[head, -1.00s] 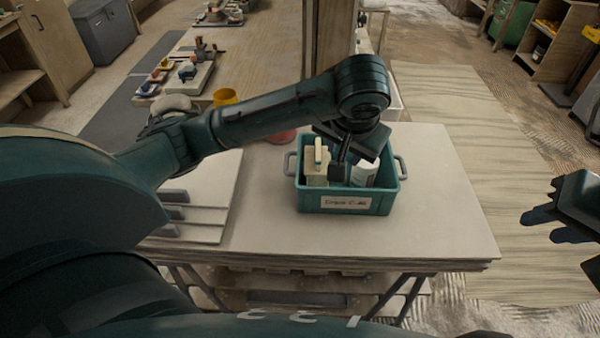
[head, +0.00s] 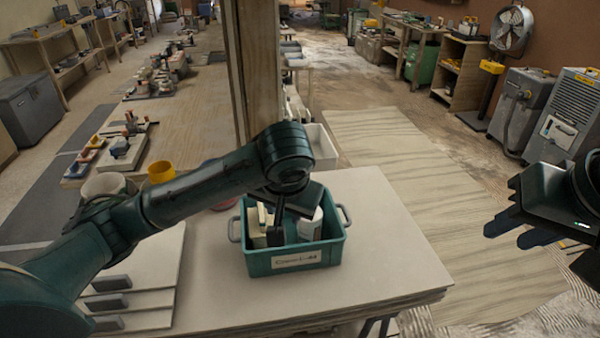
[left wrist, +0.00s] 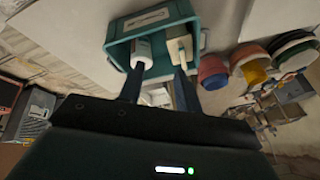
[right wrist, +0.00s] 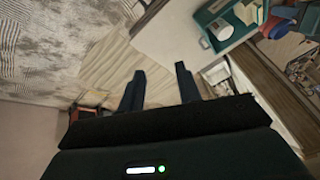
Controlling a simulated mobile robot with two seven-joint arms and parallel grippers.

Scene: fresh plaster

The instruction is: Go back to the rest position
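My left gripper (head: 279,226) is over the teal crate (head: 292,263), with its fingers at or just above the crate's opening. In the left wrist view its fingers (left wrist: 158,88) are apart with nothing between them. Inside the crate are a cream container (head: 257,228) and a white bottle (head: 311,224), partly hidden by my gripper in the head view. The left wrist view also shows the white bottle (left wrist: 141,52) and the cream container (left wrist: 179,48). My right gripper (head: 512,230) is out to the right of the table; its fingers (right wrist: 162,88) are apart and empty.
The crate stands on a stack of pale boards (head: 390,250). Grey-handled trowels (head: 110,302) lie at left. A yellow bucket (head: 161,172) and other tubs stand behind my left arm. A wooden post (head: 250,70) rises behind.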

